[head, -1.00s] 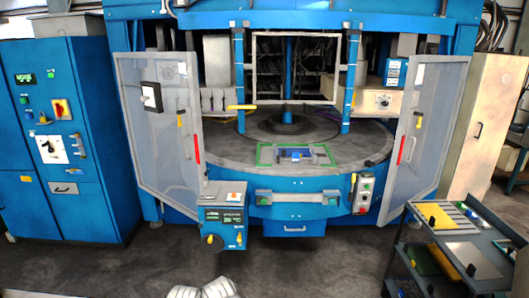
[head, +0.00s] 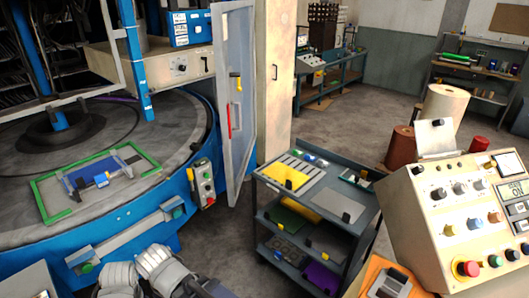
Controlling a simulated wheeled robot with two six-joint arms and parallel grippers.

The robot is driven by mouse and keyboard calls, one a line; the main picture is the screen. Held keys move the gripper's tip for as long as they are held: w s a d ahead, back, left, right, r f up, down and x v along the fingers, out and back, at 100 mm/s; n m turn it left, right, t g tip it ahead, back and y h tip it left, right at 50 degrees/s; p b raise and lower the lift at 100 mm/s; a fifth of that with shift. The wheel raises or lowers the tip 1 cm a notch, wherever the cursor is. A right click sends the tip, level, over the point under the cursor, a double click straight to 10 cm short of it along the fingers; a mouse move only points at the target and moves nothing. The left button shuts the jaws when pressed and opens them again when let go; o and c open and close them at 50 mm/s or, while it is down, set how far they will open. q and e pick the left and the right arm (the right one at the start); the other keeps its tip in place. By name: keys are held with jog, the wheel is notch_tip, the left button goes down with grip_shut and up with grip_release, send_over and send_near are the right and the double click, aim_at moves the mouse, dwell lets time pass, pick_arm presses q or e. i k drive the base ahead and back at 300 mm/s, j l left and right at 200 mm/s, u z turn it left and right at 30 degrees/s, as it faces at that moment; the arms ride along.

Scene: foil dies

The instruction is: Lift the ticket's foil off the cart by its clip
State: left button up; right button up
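The grey cart (head: 371,213) stands right of the round press table. On its top shelf lie a yellow foil (head: 288,172) with a small dark clip (head: 288,184) and a silver-grey foil (head: 338,206) with a dark clip (head: 346,217). Lower shelves hold a green sheet (head: 290,218) and a purple sheet (head: 322,277). I cannot read a ticket naming one foil; a white paper (head: 435,136) stands above the beige console, its print too small to read. White ribbed parts of my arms show at the bottom left. Neither gripper shows clearly, and nothing of mine touches the cart.
The beige console (head: 420,215) fills the right side, near the cart. An orange sheet with a grey device (head: 390,284) lies below it. The press's open door (head: 236,90) stands behind the cart's left. A green frame (head: 48,213) lies on the press table. Floor behind the cart is clear.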

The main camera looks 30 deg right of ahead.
aim_at(293, 179)
jog(key=i+l+z, duration=0.2)
jog(key=i+z, duration=0.25)
jog(key=i, duration=0.55)
jog(key=i+j+z, duration=0.2)
jog(key=i+z, duration=0.3)
jog(key=i, duration=0.5)
jog(key=i+j+z, duration=0.1)
jog(key=i+z, duration=0.25)
jog(key=i, duration=0.2)
jog(key=z, duration=1.25)
